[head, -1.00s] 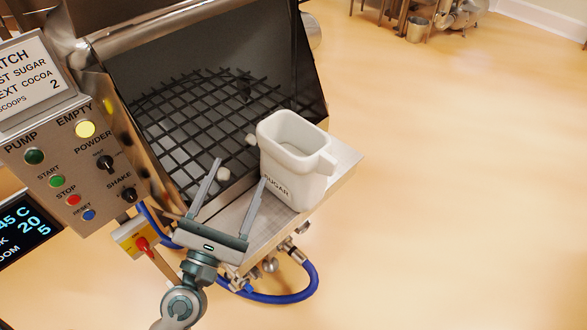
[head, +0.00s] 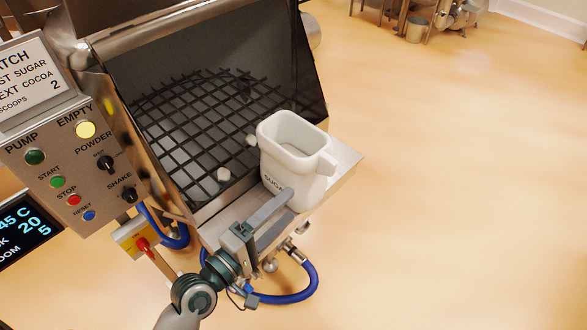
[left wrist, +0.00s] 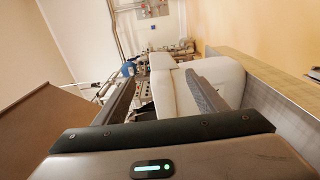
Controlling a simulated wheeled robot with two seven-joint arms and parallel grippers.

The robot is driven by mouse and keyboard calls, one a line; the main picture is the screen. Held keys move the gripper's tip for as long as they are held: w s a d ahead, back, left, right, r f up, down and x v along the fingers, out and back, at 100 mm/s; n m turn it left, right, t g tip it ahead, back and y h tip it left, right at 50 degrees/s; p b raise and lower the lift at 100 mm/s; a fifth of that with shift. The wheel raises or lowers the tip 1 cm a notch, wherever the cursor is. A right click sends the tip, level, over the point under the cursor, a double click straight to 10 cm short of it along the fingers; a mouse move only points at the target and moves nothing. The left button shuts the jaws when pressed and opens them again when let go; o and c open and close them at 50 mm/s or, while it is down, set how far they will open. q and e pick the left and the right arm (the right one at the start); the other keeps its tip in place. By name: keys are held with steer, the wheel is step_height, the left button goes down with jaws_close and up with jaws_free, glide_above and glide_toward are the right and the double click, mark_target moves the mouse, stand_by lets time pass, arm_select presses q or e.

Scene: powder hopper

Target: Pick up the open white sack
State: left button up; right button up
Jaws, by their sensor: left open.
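The white sack (head: 305,170), an open-topped white container marked SUGAR, stands upright on the steel ledge (head: 345,160) at the hopper's right front corner. Its mouth faces up, and a spout-like lip shows on its right. My left gripper (head: 286,203) is open at its lower front, with one finger crossing in front of its lower face and hiding part of the lettering. In the left wrist view the white body (left wrist: 172,92) shows beyond and between the open fingers (left wrist: 160,82). I cannot tell if a finger touches it. My right gripper is out of view.
A control panel (head: 75,160) stands at the left. A blue hose (head: 285,298) loops below the ledge. The floor to the right is clear.

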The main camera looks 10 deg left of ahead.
mark_target(325, 167)
arm_select(q)
steer(key=p+x, duration=0.3)
steer(key=x, duration=0.7)
steer(key=shift+w+d+r, duration=0.15)
steer(key=shift+w, duration=0.15)
steer(key=shift+w+d, duration=0.3)
steer(key=shift+w, duration=0.1)
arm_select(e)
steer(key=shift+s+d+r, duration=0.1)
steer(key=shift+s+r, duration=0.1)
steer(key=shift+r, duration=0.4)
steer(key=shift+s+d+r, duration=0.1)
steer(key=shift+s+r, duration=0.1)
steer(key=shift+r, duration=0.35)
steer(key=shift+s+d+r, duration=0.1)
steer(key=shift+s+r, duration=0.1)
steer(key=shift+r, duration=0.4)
arm_select(q)
steer(key=shift+p, duration=0.3)
steer(key=shift+w+d, duration=0.15)
steer(key=shift+w, duration=0.3)
steer(key=x, duration=0.1)
steer(key=p+x, duration=0.1)
steer(key=x, duration=0.1)
steer(key=shift+w+a+p, duration=0.2)
steer(key=shift+p, duration=0.1)
steer(key=shift+w+d, duration=0.35)
steer(key=shift+w, duration=0.15)
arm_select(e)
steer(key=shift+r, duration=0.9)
